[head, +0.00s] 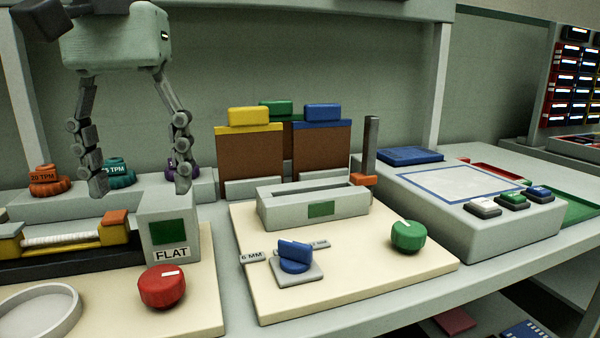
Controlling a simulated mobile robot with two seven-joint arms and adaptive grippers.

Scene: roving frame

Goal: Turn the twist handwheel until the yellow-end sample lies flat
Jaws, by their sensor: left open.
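A red round knob (162,287) with a white mark stands at the front of the left cream board; it looks like the twist handwheel. Behind it is a grey box (170,230) with a green panel and a FLAT label. A whitish, ridged sample (62,239) lies between a yellow end block (10,244) at left and an orange-topped block at right; its ridges look twisted. My left gripper (141,188) is open and empty, fingers pointing down, above and behind the red knob and apart from it. My right gripper is not in view.
Orange, teal and purple TPM knobs (117,173) stand on a shelf behind my left gripper. A round grey dish (40,312) is at front left. The right board holds a green knob (408,236) and a blue switch (295,258). Free board surrounds the red knob's right side.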

